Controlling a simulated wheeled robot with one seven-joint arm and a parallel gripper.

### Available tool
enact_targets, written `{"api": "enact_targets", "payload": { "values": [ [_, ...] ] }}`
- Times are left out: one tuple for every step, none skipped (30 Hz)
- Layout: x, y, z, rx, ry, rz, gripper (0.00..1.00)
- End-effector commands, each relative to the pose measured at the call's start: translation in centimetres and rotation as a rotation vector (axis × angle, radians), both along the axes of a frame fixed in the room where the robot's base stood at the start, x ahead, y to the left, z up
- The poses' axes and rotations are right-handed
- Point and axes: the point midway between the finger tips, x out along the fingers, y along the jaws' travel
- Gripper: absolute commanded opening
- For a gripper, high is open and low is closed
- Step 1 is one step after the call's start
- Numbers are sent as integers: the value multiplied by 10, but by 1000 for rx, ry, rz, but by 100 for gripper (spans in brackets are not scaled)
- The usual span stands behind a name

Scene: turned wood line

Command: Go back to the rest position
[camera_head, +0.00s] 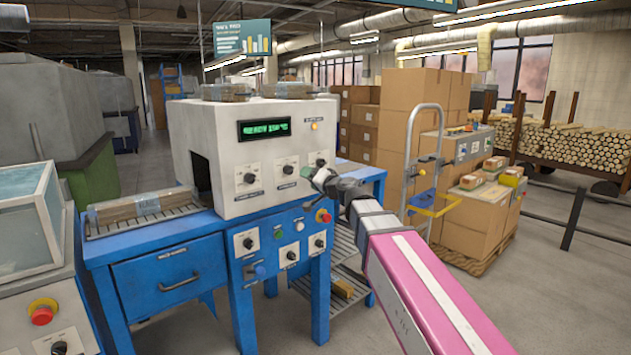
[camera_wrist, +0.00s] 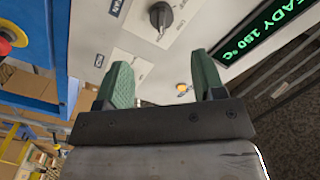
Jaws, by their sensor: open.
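My gripper (camera_head: 312,172) is at the right side of the front of a white machine (camera_head: 220,130), close to its rightmost upper knob. In the wrist view my gripper (camera_wrist: 165,85) has two green fingers spread apart with nothing between them. Behind the fingers are the white panel, a black knob (camera_wrist: 160,15) and a small orange light (camera_wrist: 183,88). The green display (camera_wrist: 270,35) reads "READY 150 °C" or close to it; the digits are hard to read. Whether the fingers touch the panel cannot be told.
The machine stands on a blue bench (camera_head: 170,280) with knobs and a red button (camera_head: 323,216). A wrapped package (camera_head: 140,207) lies on the rack at left. Stacked cartons (camera_head: 415,110) and a hand truck (camera_head: 408,170) stand at right. The floor at front right is clear.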

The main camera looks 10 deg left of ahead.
Motion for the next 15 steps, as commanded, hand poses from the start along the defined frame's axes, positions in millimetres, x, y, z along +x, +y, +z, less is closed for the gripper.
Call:
{"api": "enact_targets", "payload": {
  "values": [
    [0,-3,-6,-12,5,1,63],
    [0,-6,-12,-25,11,2,63],
    [0,-11,-22,-50,20,5,63],
    [0,-16,-33,-75,31,6,63],
    [0,-22,-46,-104,44,9,63],
    [-1,-32,-65,-148,66,13,63],
    [-2,-40,-82,-186,85,17,63],
    [-4,-50,-98,-226,107,21,63],
    [-6,-62,-122,-281,140,26,63],
    [-9,-73,-139,-322,166,29,63],
    [-11,-82,-156,-361,193,32,63],
    [-15,-97,-177,-413,230,34,63],
    [-19,-107,-194,-452,259,37,63],
    [-23,-118,-209,-490,290,39,63],
    [-29,-133,-230,-540,332,40,63]
  ]
}}
